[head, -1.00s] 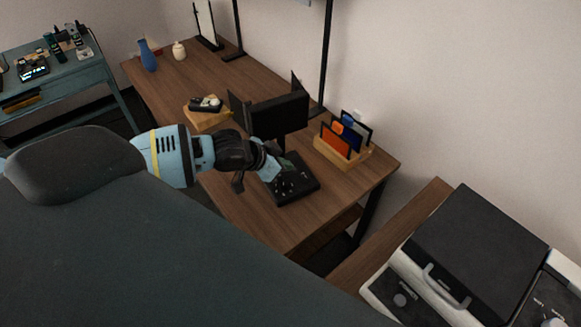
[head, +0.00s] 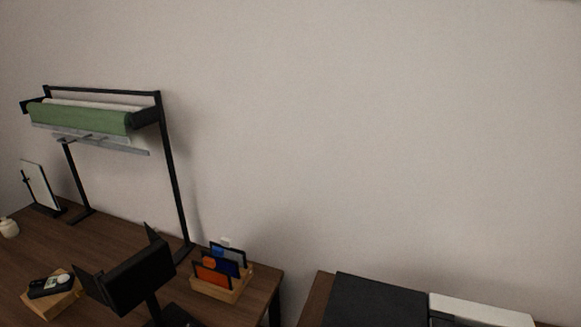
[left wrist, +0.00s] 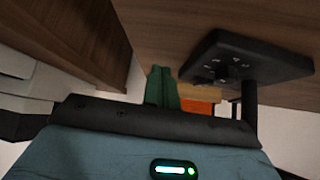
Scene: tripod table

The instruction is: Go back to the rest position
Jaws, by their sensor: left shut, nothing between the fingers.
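My left gripper (left wrist: 161,88) shows in the left wrist view. Its two green fingertips are together with nothing between them. The wooden table (left wrist: 180,25) and a black stand base (left wrist: 245,60) appear beyond the fingers, and the gripper looks clear of both. Neither of my arms shows in the head view. My right gripper is in no view.
In the head view, a black monitor-like stand (head: 140,278) and a wooden holder with cards (head: 218,288) are on the table (head: 95,245). A frame with a green roll (head: 85,116) rises behind. A black-topped appliance (head: 380,303) is at lower right.

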